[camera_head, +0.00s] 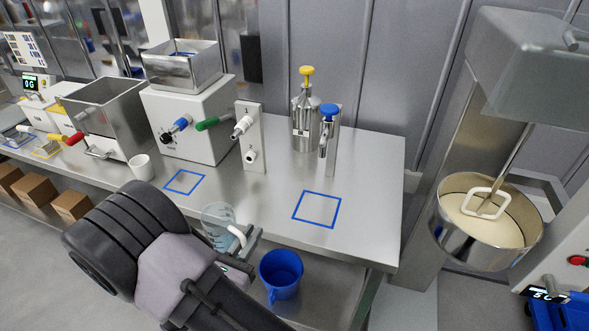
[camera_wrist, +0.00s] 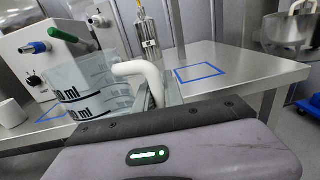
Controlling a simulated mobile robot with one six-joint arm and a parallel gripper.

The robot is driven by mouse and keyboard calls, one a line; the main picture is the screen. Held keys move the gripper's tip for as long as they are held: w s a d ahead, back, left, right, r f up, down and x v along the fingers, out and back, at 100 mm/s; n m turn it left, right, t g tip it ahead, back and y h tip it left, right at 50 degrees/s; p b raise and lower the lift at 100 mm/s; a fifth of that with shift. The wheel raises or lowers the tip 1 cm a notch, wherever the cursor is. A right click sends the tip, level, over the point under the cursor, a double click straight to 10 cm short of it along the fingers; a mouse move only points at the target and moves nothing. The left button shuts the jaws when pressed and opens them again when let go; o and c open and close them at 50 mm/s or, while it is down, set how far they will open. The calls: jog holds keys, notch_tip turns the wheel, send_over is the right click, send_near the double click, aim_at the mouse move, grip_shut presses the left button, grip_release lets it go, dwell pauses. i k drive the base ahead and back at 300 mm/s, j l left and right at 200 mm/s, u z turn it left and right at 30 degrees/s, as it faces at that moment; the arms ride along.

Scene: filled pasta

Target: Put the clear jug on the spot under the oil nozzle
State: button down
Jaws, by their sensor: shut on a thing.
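The clear jug (camera_head: 217,219) is at the front edge of the steel counter in the head view, its white handle (camera_head: 237,235) toward my gripper (camera_head: 246,243). In the wrist view the jug (camera_wrist: 88,85) shows printed ml marks and looks upright. My gripper (camera_wrist: 158,95) is shut on the handle. A steel canister with a yellow knob (camera_head: 305,120) stands at the back, beside a blue-topped spout (camera_head: 327,135). A blue square outline (camera_head: 316,223) lies on the counter in front of them; it is empty. I cannot read which nozzle is labelled oil.
A second blue square (camera_head: 184,193) lies left, near a white panel with two nozzles (camera_head: 253,135). A white cup (camera_head: 141,167) and a white machine (camera_head: 190,125) stand farther left. A blue jug (camera_head: 281,275) is below the counter's front edge. A mixer bowl (camera_head: 485,250) is right.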

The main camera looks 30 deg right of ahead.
aim_at(297, 168)
jog(key=k+j+z, duration=0.1)
jog(key=z, duration=0.35)
jog(key=k+j+z, duration=0.2)
jog(key=z, duration=0.25)
jog(key=i+l, duration=0.1)
jog(key=i, duration=0.4)
jog(key=i+l, duration=0.15)
jog(key=i, duration=0.3)
